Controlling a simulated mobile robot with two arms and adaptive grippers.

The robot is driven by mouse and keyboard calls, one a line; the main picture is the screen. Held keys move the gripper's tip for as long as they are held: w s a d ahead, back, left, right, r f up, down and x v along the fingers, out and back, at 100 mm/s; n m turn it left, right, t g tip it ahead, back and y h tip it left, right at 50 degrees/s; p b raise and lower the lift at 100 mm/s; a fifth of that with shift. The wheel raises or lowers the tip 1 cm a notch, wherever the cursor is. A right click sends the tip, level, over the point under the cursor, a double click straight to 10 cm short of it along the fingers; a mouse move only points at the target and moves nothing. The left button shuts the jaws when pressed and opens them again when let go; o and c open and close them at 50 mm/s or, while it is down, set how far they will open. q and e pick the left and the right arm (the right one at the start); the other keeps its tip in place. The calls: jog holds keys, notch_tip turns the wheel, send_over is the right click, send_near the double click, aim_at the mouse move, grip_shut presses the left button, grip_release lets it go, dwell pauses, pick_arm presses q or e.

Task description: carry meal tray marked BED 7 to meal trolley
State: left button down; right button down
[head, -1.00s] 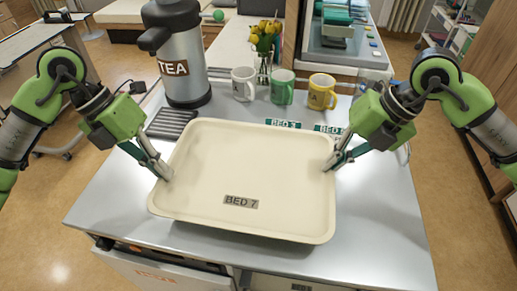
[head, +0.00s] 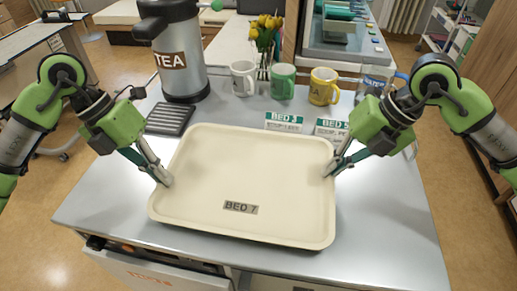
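The cream meal tray (head: 245,170) marked BED 7 is level over the steel top of a trolley-like unit (head: 385,215), its label towards me. My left gripper (head: 161,174) is shut on the tray's left rim. My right gripper (head: 332,166) is shut on its right rim. The tray is empty. I cannot tell whether its underside touches the steel top or is slightly above it.
Behind the tray stand a TEA flask (head: 178,55), a white mug (head: 243,78), a green mug (head: 282,82), a yellow mug (head: 323,87) and a jug (head: 372,85). A black slatted mat (head: 169,118) and cards for BED 3 (head: 284,121) and another bed (head: 331,128) lie near it.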

pick_arm(q)
jog(key=shift+a+f+b, duration=0.15)
jog(key=shift+f+b, duration=0.3)
jog(key=shift+f, duration=0.2)
pick_arm(e)
jog(key=shift+d+f, duration=0.15)
jog(key=shift+f, duration=0.5)
pick_arm(q)
jog(key=c, duration=2.3)
grip_release()
pick_arm(e)
jog(key=c, duration=2.3)
grip_release()
